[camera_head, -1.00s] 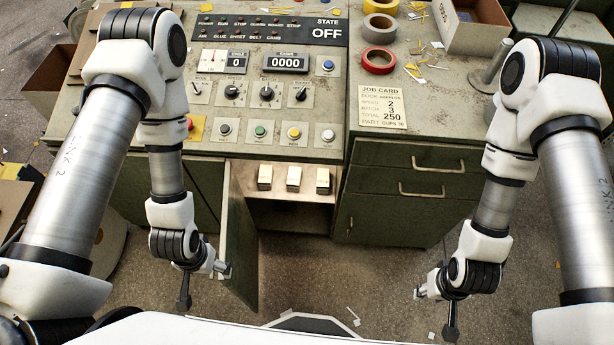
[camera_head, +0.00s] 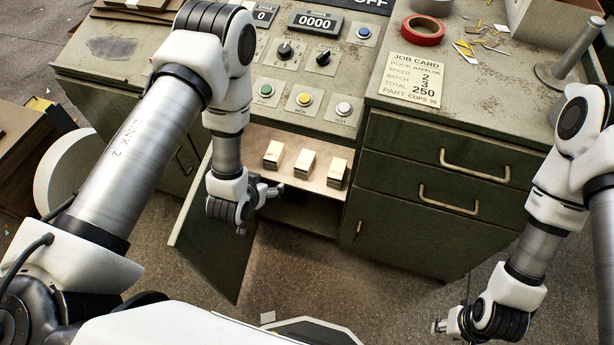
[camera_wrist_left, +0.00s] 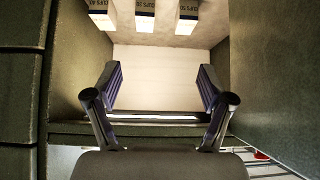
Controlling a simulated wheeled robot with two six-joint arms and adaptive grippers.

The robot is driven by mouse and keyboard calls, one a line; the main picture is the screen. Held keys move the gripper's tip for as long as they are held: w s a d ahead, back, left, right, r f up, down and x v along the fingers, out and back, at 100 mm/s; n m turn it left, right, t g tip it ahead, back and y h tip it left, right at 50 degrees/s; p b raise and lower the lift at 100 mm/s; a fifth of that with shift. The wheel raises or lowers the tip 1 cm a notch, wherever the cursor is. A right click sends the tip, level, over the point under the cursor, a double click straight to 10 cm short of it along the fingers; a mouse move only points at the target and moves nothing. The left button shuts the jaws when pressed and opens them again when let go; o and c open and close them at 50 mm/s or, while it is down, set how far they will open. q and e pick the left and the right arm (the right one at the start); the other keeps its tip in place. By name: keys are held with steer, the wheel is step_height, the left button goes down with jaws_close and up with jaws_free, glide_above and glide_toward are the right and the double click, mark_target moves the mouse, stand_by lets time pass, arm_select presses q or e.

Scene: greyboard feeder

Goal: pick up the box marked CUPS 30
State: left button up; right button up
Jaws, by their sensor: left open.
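Three small pale boxes stand in a row on the shelf (camera_head: 258,170) of the open cabinet: a left box (camera_head: 273,155), a middle box (camera_head: 305,163) and a right box (camera_head: 337,172). In the left wrist view, the left (camera_wrist_left: 102,14), middle (camera_wrist_left: 145,14) and right (camera_wrist_left: 187,14) boxes show at the top edge, partly cut off. Their dark labels read CUPS, but I cannot tell the numbers surely. My left gripper (camera_head: 268,191) is at the shelf's front, short of the boxes. Its fingers (camera_wrist_left: 160,88) are open and empty. My right gripper (camera_head: 440,326) is low, away from the cabinet; its fingers are unclear.
The open cabinet door (camera_head: 218,240) hangs left of the shelf, beside my left arm. A drawer unit (camera_head: 430,195) stands to the right. Bare shelf lies between the left fingers and the boxes.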

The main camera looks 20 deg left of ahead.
arm_select(q)
steer(key=w+d+f+t+b, duration=0.1)
steer(key=w+f+t+b, duration=0.4)
steer(key=w+f+b, duration=0.65)
steer(key=m+t+h+b, duration=0.1)
steer(key=t+b, duration=0.3)
steer(key=b, duration=1.5)
glide_toward(307, 156)
steer(key=shift+w+f, duration=0.7)
steer(key=shift+w, duration=0.2)
steer(key=shift+w+d, duration=0.15)
steer(key=shift+w, duration=0.05)
steer(key=shift+w+r, duration=0.2)
steer(key=shift+w, duration=0.15)
steer(key=w+b, duration=0.3)
steer(key=w, duration=0.3)
steer(key=shift+w+f+b, duration=0.15)
steer(key=shift+w+b, duration=0.05)
steer(key=shift+b, duration=0.1)
steer(key=shift+w+d, duration=0.1)
steer(key=shift+w, duration=0.2)
steer(key=shift+r, duration=0.2)
arm_select(e)
step_height(307, 156, down, 37)
steer(key=shift+f, duration=0.2)
arm_select(q)
steer(key=c, duration=1.1)
arm_select(e)
steer(key=shift+a, duration=0.1)
